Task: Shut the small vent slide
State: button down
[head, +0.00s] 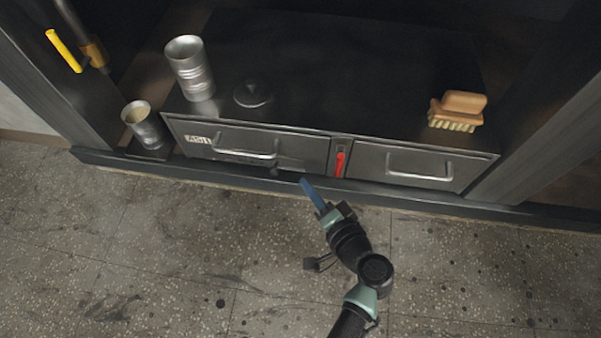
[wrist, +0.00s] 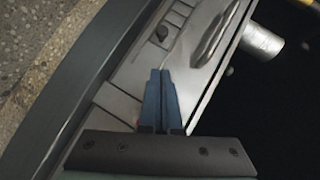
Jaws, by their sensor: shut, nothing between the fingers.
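A small dark knob (head: 273,170) sits low on the left drawer's front, below its handle. It looks like the vent slide's tab. In the wrist view the knob (wrist: 161,33) stands on a pale metal strip with dark slots beside it. How far the vent is open is too small to tell. My gripper (head: 305,183) is in front of the cabinet, a little right of the knob, with its blue fingers together and empty. In the wrist view the closed fingertips (wrist: 160,73) point toward the strip, apart from the knob in the picture.
A red lever (head: 340,163) stands between the left drawer (head: 308,150), marked ASH, and the right drawer (head: 465,172). Both drawers have bar handles. Two metal cans (head: 191,72) (head: 143,125) stand at left, and a brush (head: 458,110) lies on top. The floor in front is clear.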

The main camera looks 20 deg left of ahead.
jog(key=p+v, duration=0.2)
jog(key=v, duration=0.3)
jog(key=shift+s+d+r, duration=0.15)
jog(key=shift+s+d, duration=0.1)
dwell(0.3)
